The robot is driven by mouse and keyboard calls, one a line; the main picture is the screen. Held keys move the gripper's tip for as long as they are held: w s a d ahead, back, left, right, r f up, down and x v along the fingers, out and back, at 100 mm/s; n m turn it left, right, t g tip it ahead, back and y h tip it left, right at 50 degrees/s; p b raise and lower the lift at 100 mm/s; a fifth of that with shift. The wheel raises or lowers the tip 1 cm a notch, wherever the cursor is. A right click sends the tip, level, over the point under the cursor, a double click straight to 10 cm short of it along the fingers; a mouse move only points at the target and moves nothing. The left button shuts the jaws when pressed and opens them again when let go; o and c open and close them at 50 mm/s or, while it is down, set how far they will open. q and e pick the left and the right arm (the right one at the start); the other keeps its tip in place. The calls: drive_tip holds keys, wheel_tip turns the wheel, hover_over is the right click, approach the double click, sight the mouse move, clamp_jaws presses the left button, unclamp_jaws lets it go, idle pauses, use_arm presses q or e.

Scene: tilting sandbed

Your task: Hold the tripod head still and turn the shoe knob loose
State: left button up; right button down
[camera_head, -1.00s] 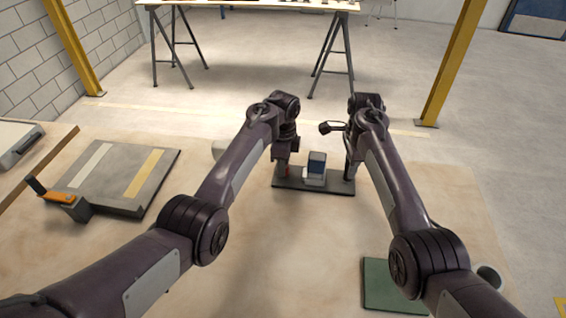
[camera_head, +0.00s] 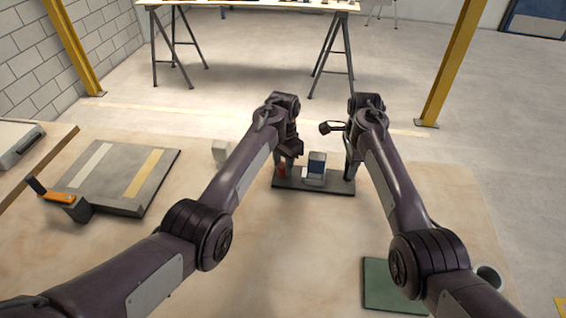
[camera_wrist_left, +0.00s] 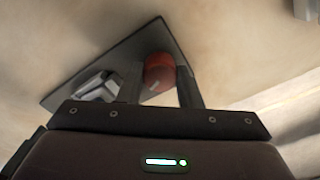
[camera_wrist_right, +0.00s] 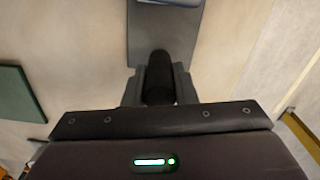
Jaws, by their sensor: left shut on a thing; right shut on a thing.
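The tripod head is a dark flat plate (camera_head: 330,188) on the table with a blue and white block (camera_head: 316,168) on it. A red knob (camera_head: 282,170) stands at its left end. My left gripper (camera_head: 288,167) is at the knob. In the left wrist view, the red knob (camera_wrist_left: 158,74) with a pale mark sits between the fingers, and the gripper is shut on it. My right gripper (camera_head: 349,172) is at the plate's right end. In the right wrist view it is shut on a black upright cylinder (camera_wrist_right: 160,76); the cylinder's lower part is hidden.
A grey board with pale and yellow strips (camera_head: 120,178) lies at left, with an orange-handled tool (camera_head: 58,197) beside it. A small pale block (camera_head: 220,151) stands behind my left arm. A green mat (camera_head: 384,280) lies at front right. The table middle is mostly clear.

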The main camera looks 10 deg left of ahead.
sight(283, 165)
use_arm(q)
drive_tip(key=n, duration=1.4)
idle(0.5)
drive_tip(key=o, duration=1)
drive_tip(key=shift+r, duration=0.1)
wheel_tip(283, 165, up, 12)
drive_tip(key=shift+f, duration=0.1)
use_arm(e)
drive_tip(key=c, duration=1.1)
unclamp_jaws()
